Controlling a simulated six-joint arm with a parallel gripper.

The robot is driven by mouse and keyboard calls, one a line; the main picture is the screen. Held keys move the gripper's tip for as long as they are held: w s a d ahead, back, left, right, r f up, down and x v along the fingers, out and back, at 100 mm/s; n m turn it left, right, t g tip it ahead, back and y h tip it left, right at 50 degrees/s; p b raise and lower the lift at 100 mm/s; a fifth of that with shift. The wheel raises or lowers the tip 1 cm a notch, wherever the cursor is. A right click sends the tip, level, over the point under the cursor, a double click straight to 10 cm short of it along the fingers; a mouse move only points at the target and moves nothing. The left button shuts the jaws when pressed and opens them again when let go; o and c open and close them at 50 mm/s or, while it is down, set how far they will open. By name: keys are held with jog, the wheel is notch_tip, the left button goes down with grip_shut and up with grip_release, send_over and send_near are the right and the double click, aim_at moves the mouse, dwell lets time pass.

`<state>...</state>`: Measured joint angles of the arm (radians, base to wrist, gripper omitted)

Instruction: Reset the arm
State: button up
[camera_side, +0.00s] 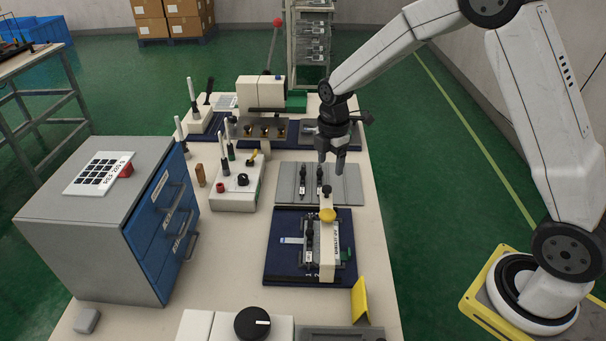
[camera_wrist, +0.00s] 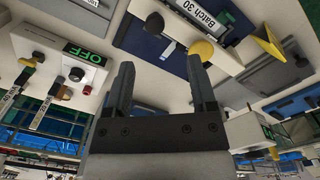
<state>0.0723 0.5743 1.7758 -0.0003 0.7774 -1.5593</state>
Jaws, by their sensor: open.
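My gripper (camera_side: 331,158) hangs above the grey plate (camera_side: 347,186) in the middle of the workbench, pointing down. In the wrist view my gripper (camera_wrist: 164,85) shows two dark fingers spread apart with nothing between them. My arm reaches in from its base at the right. Just in front of the gripper stands a fixture with a yellow knob (camera_side: 327,215) on a dark blue mat (camera_side: 283,262). The knob also shows in the wrist view (camera_wrist: 201,50), near the right finger. I cannot tell the exact height of the gripper above the plate.
A grey cabinet with blue drawers (camera_side: 160,232) stands at the left. A control box (camera_side: 238,188) with a knob and red button sits left of the plate. A press with a red-tipped lever (camera_side: 262,92) is at the back. A yellow bracket (camera_side: 360,299) stands near the front.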

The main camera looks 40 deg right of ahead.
jog(key=s+a+r+m+t, duration=0.2)
jog(key=s+a+m, duration=0.1)
jog(key=s+m, duration=1.4)
jog(key=shift+s+a, duration=0.2)
jog(key=shift+s, duration=0.35)
